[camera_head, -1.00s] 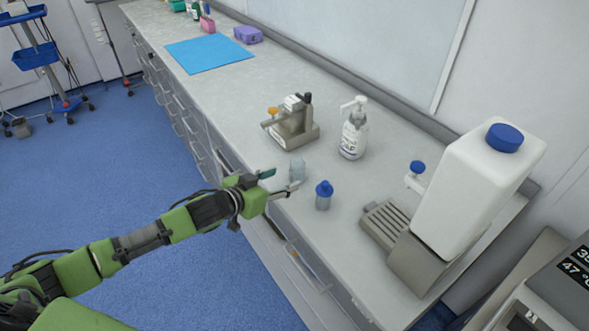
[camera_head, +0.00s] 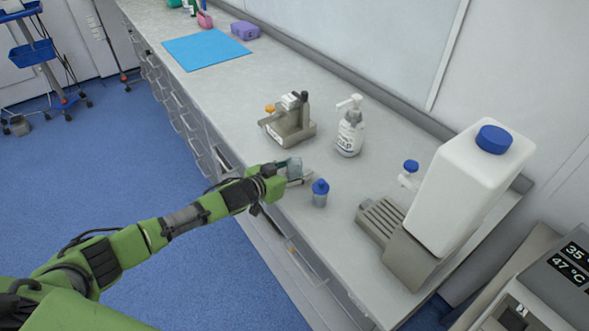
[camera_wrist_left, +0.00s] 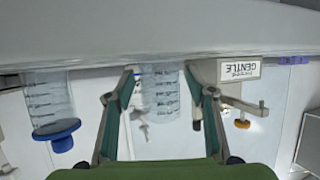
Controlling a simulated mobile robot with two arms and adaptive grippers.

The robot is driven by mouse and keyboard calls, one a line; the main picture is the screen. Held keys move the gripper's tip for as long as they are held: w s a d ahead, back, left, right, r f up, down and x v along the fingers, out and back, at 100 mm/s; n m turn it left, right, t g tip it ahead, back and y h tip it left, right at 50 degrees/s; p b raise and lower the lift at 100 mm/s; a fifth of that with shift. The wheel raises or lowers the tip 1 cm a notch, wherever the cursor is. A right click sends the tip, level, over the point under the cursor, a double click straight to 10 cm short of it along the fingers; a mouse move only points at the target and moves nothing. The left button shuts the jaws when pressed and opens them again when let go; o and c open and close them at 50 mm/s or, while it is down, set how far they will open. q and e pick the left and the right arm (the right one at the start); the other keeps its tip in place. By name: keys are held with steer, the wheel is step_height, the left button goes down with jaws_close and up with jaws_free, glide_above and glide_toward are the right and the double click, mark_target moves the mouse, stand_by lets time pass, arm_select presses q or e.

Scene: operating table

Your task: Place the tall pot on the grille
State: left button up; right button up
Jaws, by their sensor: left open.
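A clear pot with graduation marks and no lid (camera_wrist_left: 160,95) stands on the counter. It is between the two fingers of my left gripper (camera_wrist_left: 159,75), with a gap visible on each side. In the head view, the left gripper (camera_head: 296,172) is open around this pot, whose top (camera_head: 295,163) shows between the fingers. A second clear pot with a blue lid (camera_head: 320,193) stands just to the right; it also shows in the left wrist view (camera_wrist_left: 50,105). The grey slatted grille (camera_head: 382,217) lies bare in front of the white dispenser. My right gripper is out of view.
The white container with a blue cap (camera_head: 470,190) stands behind the grille, with a blue-knobbed tap (camera_head: 410,168). A soap pump bottle (camera_head: 349,130) and a grey device (camera_head: 290,122) stand behind the pots. Counter between the lidded pot and grille is clear.

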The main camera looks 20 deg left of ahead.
arm_select(q)
steer(key=c, duration=1.2)
steer(key=shift+c, duration=0.6)
steer(key=shift+r, duration=0.1)
